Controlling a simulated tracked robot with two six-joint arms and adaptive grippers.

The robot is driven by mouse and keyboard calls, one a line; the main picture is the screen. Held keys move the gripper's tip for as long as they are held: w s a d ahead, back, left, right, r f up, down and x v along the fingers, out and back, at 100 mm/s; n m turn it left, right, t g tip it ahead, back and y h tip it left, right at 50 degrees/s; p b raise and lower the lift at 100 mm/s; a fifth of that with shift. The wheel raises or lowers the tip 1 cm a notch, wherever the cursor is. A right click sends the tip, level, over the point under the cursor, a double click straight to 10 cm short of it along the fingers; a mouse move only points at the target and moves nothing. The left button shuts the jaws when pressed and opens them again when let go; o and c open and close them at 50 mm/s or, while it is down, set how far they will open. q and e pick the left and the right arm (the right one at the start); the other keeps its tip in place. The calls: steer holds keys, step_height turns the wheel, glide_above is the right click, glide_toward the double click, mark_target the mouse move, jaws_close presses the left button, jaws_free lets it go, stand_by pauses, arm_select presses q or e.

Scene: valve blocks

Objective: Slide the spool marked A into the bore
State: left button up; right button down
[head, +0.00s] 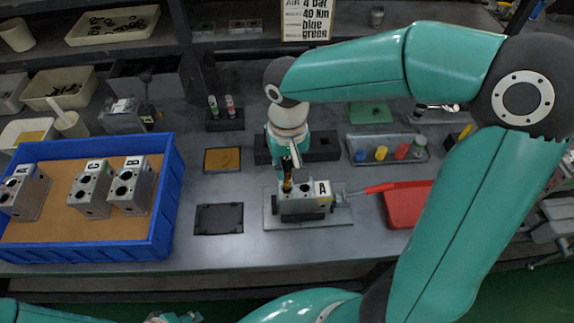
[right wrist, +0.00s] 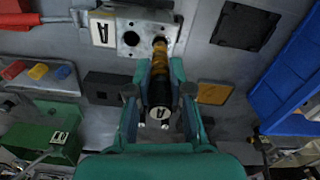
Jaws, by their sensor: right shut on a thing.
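The valve block marked A (head: 305,201) sits on a grey plate in the middle of the bench; in the right wrist view its face (right wrist: 130,38) shows one open dark bore. My right gripper (head: 287,172) is above the block, shut on the spool marked A (right wrist: 159,95). The spool has a black body with an "A" on its end and a brass-coloured front part. It stands about upright over the block's left part (head: 287,184). Its tip is at a bore beside the open one; how far inside is hidden. A bit of my left gripper (head: 174,318) shows at the bottom edge.
A blue crate (head: 165,200) with other grey blocks, one marked C (head: 92,188), stands left. A red-handled clamp (head: 375,188) and a red tray (head: 408,206) lie right of block A. A dark pad (head: 219,218) lies to its left. A tray of coloured pieces (head: 355,155) is behind.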

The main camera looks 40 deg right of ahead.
mark_target(287, 158)
steer(key=shift+f+b, duration=2.75)
steer(key=shift+f, duration=0.45)
steer(key=c, duration=1)
jaws_free()
step_height(287, 158, up, 12)
steer(key=shift+f, duration=0.1)
